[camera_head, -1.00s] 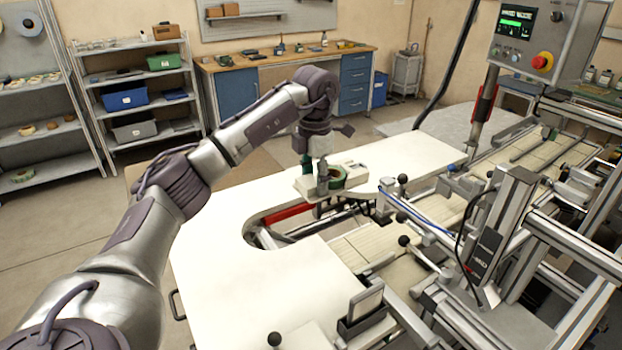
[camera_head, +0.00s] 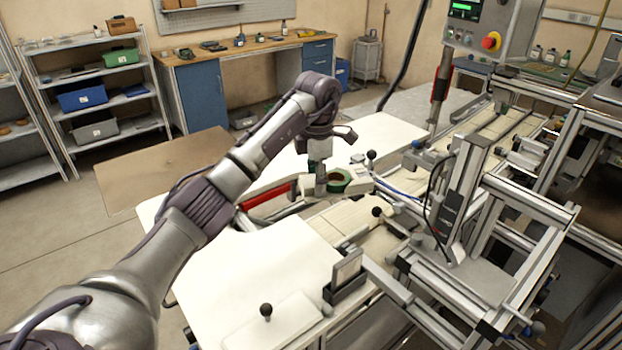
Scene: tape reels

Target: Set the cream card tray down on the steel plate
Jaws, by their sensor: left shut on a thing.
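The cream card tray (camera_head: 359,187) shows in the head view near the middle, with a green tape reel (camera_head: 340,177) on it. My left gripper (camera_head: 321,183) points down at the tray's left side and is shut on it. The tray is held over the gap between the white tabletop and the slatted machine bed. The arm and fingers hide part of its left side. I cannot tell for sure which surface is the steel plate; a flat grey metal plate (camera_head: 480,272) lies at the machine's near side. My right gripper is not in view.
The white tabletop (camera_head: 250,275) is mostly clear. Black-knobbed levers (camera_head: 376,212) and an upright metal frame (camera_head: 462,185) stand close right of the tray. A control panel (camera_head: 485,25) is at the upper right. Shelves and a workbench stand behind.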

